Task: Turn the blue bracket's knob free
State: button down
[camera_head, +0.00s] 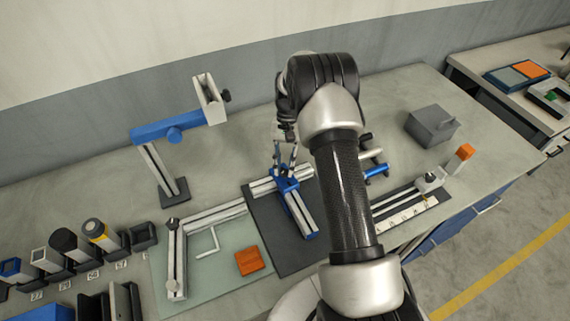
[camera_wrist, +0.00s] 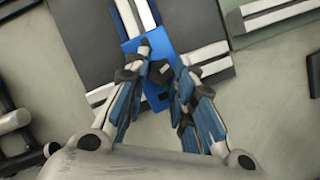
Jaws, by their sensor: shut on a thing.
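The blue bracket (camera_head: 287,184) sits at the far end of a short silver rail on a dark mat. In the wrist view the blue bracket (camera_wrist: 142,45) lies under my fingertips. My gripper (camera_head: 285,165) reaches down onto it from above. In the wrist view my gripper (camera_wrist: 148,76) has its two fingers on either side of the bracket's near end, closed on a small dark knob (camera_wrist: 158,70). The knob is mostly hidden by the fingers, so its turn cannot be read. My arm hides part of the bench to the right.
A dark mat (camera_head: 264,222) lies under the rail. A tall stand with a blue arm (camera_head: 160,130) is at the left. An orange block (camera_head: 248,262) lies in front. A grey box (camera_head: 432,125) is at the right. Several cylinders and holders line the left front.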

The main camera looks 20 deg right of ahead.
jog(key=shift+w+a+n+g+h+p, duration=0.15)
jog(key=shift+n+h, duration=0.3)
jog(key=shift+n, duration=0.7)
jog(key=shift+s+a+n+g+h+p, duration=0.1)
jog(key=shift+n+h, duration=0.4)
jog(key=shift+n, duration=0.7)
jog(key=shift+w+a+n+g+h+p, duration=0.15)
jog(key=shift+n+h, duration=0.3)
jog(key=shift+n, duration=0.7)
jog(key=shift+s+a+n+t+h, duration=0.15)
jog(key=shift+n+h, duration=0.25)
jog(key=shift+n, duration=0.65)
jog(key=shift+w+d+n+t+h, duration=0.15)
jog(key=shift+n+h, duration=0.25)
jog(key=shift+n, duration=0.65)
jog(key=shift+s+a+n+h+p, duration=0.2)
jog(key=shift+n+h+p, duration=0.2)
jog(key=shift+n, duration=0.7)
jog(key=c, duration=1.3)
grip_release()
jog(key=shift+c, duration=0.2)
jog(key=shift+r, duration=0.1)
jog(key=v, duration=1.1)
jog(key=shift+r, duration=0.4)
